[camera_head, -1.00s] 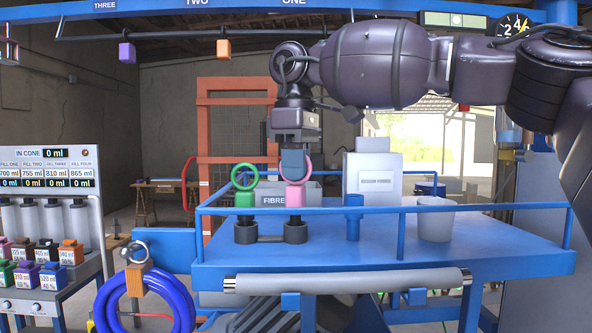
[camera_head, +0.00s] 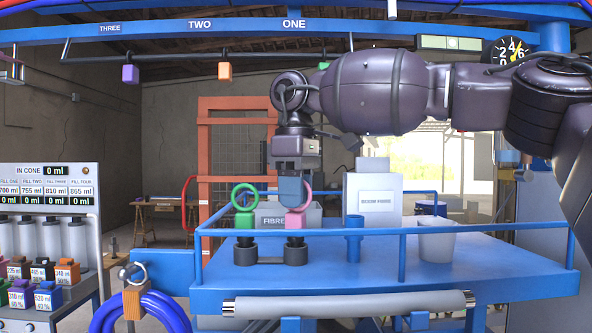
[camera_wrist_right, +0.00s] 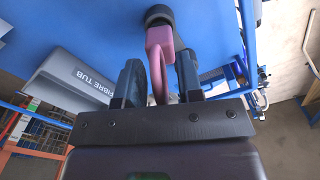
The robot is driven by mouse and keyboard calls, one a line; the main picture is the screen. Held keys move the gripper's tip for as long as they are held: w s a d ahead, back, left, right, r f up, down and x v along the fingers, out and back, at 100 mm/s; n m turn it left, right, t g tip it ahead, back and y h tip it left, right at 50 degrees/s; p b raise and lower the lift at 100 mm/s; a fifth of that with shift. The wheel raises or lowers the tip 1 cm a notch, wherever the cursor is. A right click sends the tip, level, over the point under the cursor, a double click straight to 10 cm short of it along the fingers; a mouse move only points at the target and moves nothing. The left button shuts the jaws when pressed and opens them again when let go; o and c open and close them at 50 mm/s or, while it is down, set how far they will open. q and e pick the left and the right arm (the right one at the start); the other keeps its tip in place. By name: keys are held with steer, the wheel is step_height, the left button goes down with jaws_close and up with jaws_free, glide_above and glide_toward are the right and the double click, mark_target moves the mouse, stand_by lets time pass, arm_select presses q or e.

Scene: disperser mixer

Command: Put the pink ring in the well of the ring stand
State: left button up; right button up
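The pink ring (camera_head: 304,215) stands upright on its pink block, whose foot is in a black cup (camera_head: 295,254) on the blue table. A green ring (camera_head: 244,197) stands likewise in the black cup to its left. My right gripper (camera_head: 291,190) points down over the pink ring, hiding its upper part. In the right wrist view, the fingers (camera_wrist_right: 160,82) stand apart on either side of the ring, seen edge-on. My left gripper is not in view.
A pale tapered cup (camera_head: 436,243) stands right on the table (camera_head: 330,288). Behind are the grey fibre tub (camera_head: 272,217) and a white box (camera_head: 373,203). Blue rails (camera_head: 330,231) edge the table. A dispenser panel (camera_head: 55,190) is at left. The tabletop's front is clear.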

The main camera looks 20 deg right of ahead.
step_height(320, 180, up, 12)
steer(key=shift+r, duration=0.15)
stand_by(0.3)
steer(key=shift+s, duration=0.1)
stand_by(0.5)
